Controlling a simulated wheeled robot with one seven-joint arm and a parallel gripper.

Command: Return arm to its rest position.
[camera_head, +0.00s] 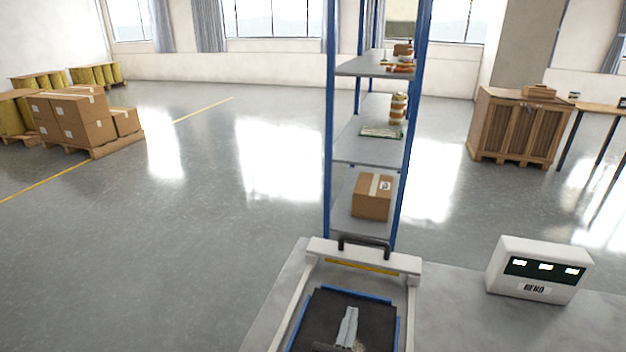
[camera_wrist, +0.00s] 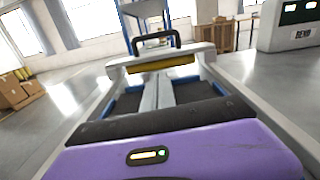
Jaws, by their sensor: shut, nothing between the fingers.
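My gripper (camera_head: 351,311) shows at the bottom of the head view as a narrow grey pair of fingers over a dark bed. In the wrist view its fingers (camera_wrist: 158,78) lie side by side, shut and empty, pointing at the machine. The press-like machine (camera_head: 318,246) has a pale frame, a black handle (camera_head: 364,241), a yellow strip and a dark bed with blue edges. Its frame and handle also show ahead in the wrist view (camera_wrist: 118,67). I cannot tell the height of the fingers above the bed. Most of my arm is out of view.
A white box-shaped unit (camera_head: 540,270) with a dark display stands right of the machine on the grey worktop (camera_head: 450,325). A blue-posted shelf rack (camera_head: 350,145) stands behind. Stacked cartons (camera_head: 75,115) are far left, a wooden crate (camera_head: 518,125) right. The floor at left is clear.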

